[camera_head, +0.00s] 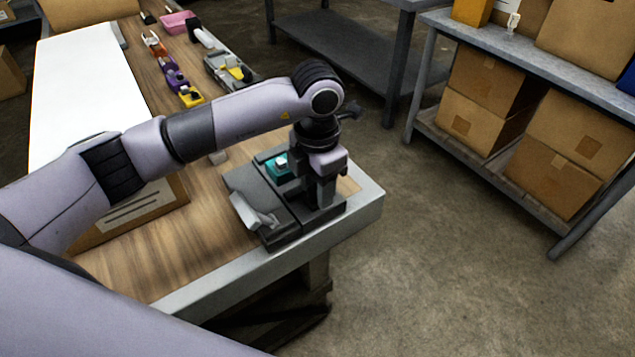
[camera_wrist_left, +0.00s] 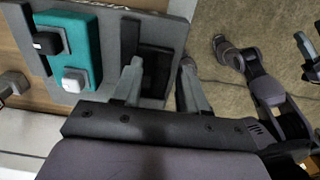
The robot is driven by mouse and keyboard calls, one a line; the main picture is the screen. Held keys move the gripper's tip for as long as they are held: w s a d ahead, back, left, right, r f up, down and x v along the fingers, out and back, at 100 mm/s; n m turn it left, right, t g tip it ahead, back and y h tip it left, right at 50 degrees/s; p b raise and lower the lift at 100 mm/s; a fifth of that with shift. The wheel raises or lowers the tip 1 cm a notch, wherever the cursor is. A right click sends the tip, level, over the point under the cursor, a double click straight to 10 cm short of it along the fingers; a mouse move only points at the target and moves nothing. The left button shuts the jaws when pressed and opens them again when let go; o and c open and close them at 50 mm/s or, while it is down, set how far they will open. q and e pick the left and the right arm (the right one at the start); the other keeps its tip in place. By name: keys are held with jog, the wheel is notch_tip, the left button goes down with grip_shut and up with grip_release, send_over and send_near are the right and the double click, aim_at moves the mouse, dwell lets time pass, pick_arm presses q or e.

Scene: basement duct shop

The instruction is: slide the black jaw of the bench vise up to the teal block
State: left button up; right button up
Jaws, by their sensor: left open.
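The bench vise (camera_head: 262,197) is a dark grey body at the near right corner of the wooden bench. The teal block (camera_head: 275,167) sits on it, left of my left gripper (camera_head: 325,192). In the left wrist view the teal block (camera_wrist_left: 85,45) carries a black knob and a white knob. The black jaw (camera_wrist_left: 157,66) stands to its right, with a strip of grey bed between them. My left gripper (camera_wrist_left: 160,85) is open, its fingers on either side of the black jaw; I cannot tell if they touch it. In the head view my gripper mostly hides the jaw.
A light grey angled piece (camera_head: 254,211) lies at the vise's left. A cardboard box (camera_head: 130,215) is partly under my left arm. Colored clamps (camera_head: 177,78) and a grey tray (camera_head: 228,70) lie farther back. A shelf with boxes (camera_head: 560,185) stands right, across open floor (camera_head: 440,250).

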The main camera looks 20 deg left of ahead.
pick_arm(q)
grip_shut()
jog(key=w+a+b, duration=0.1)
jog(key=a, duration=0.1)
jog(key=w+a+b, duration=0.1)
jog(key=w+a, duration=0.1)
grip_release()
notch_tip(320, 180, up, 7)
jog(key=shift+r, duration=0.15)
dwell(0.5)
jog(key=shift+d, duration=0.1)
dwell(0.3)
